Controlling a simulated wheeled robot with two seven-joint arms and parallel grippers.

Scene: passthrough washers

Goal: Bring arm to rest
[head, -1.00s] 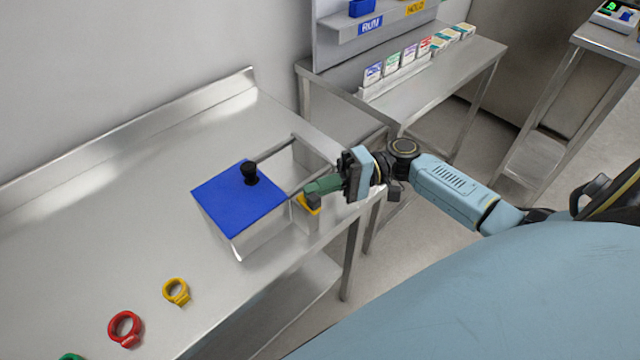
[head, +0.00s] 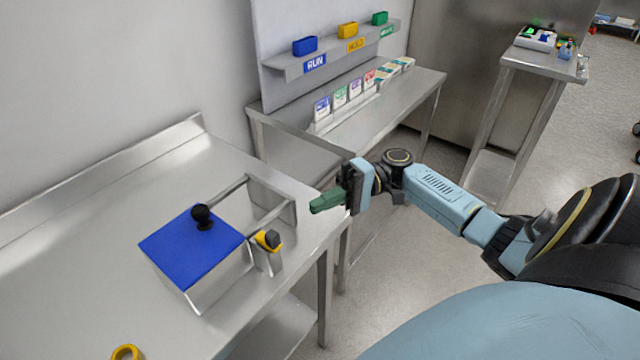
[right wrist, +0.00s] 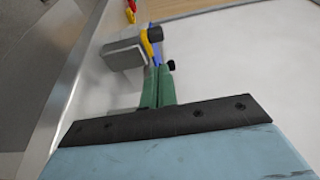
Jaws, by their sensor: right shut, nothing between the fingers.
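My right gripper (head: 322,203) has green fingers and is held in the air over the right end of the steel table (head: 95,235). It is shut and empty, to the right of the blue-lidded box and apart from it. Its green fingers (right wrist: 158,88) also show together in the right wrist view. My right arm (head: 440,190) stretches in from the right. My left gripper is not in view.
The box has a blue lid (head: 190,250) with a black knob. A yellow-and-black latch piece (head: 268,240) sits on a block beside it. A yellow ring (head: 126,353) lies at the front. A shelf (head: 335,55) holds coloured bins behind. A side table (head: 555,65) stands far right.

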